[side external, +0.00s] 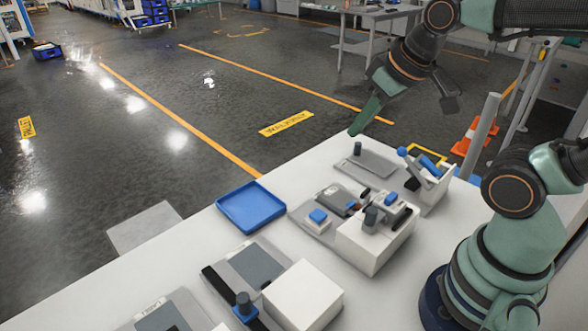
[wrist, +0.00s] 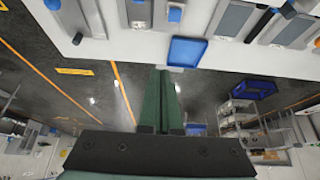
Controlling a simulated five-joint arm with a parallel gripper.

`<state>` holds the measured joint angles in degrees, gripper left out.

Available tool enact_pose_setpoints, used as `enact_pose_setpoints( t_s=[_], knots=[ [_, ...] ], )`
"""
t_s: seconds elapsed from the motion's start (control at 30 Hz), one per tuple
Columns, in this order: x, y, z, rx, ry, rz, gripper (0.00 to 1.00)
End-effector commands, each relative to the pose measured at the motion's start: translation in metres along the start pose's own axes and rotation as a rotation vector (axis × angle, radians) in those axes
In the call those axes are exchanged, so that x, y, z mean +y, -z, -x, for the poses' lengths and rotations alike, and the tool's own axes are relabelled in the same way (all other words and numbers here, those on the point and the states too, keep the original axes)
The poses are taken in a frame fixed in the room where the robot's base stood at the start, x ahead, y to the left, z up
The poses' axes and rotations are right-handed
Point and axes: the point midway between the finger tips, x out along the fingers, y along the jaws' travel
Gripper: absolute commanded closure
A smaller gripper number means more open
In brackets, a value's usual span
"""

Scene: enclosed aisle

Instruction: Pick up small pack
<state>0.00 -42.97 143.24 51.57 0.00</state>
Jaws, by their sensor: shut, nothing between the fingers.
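I cannot tell for certain which item is the small pack. Small blue and grey pieces sit among the fixtures on the white table (side external: 190,265), including a small blue block (side external: 318,216) on a grey plate. My gripper (side external: 358,130) is raised over the table's far edge, apart from every item. In the wrist view its two green fingers (wrist: 167,72) lie together, shut, with nothing seen between them. A shallow blue tray (side external: 251,206) lies empty at the table's far edge; it also shows in the wrist view (wrist: 187,51).
White boxes (side external: 303,293) and grey plates (side external: 258,264) crowd the table. An upright grey post (side external: 482,135) and an orange cone (side external: 470,137) stand at the right. The dark floor with orange lines is open beyond the table. A shelved trolley (wrist: 238,118) shows in the wrist view.

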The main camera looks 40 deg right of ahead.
Motion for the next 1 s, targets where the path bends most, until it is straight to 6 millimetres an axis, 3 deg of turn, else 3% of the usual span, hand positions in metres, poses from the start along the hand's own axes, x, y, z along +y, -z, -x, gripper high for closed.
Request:
enact_pose_setpoints(
  t_s=[0.03, 0.3, 0.67, 1.0],
  knots=[
    [0.000, 0.000, 0.000, 0.000, 0.000, 0.000, 1.00],
    [0.000, 0.000, 0.000, 0.000, 0.000, 0.000, 0.00],
    [0.003, 0.003, -0.005, -0.031, -0.004, 0.000, 0.00],
    [0.026, 0.014, -0.057, -0.256, -0.019, 0.002, 0.00]
  ],
)
